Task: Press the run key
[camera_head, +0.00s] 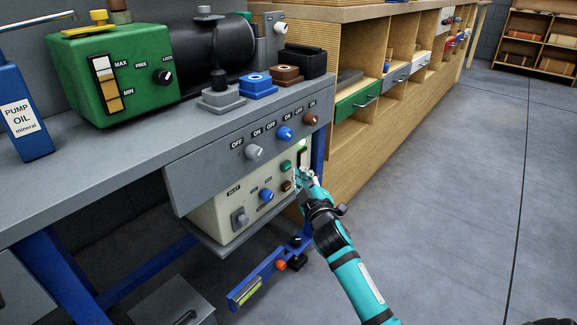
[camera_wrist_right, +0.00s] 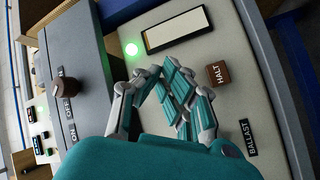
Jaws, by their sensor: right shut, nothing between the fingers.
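The run key is probably the green key (camera_head: 286,166) on the cream control box (camera_head: 215,212) under the bench; its label is not readable. My right gripper (camera_head: 304,177) is shut and empty, at the right end of the box front, close beside the green key. In the right wrist view its fingertips (camera_wrist_right: 160,76) are close over the panel, between a lit green lamp (camera_wrist_right: 130,49) and the brown HALT key (camera_wrist_right: 217,74). The green key is not visible there, probably behind the fingers. I cannot tell whether the fingers touch it. My left gripper is not in view.
A grey panel (camera_head: 190,170) with grey, blue and brown ON/OFF knobs overhangs the box. A blue knob (camera_head: 266,195) and a grey switch (camera_head: 240,219) sit left on the box. A blue bar (camera_head: 258,278) is below. Floor to the right is clear.

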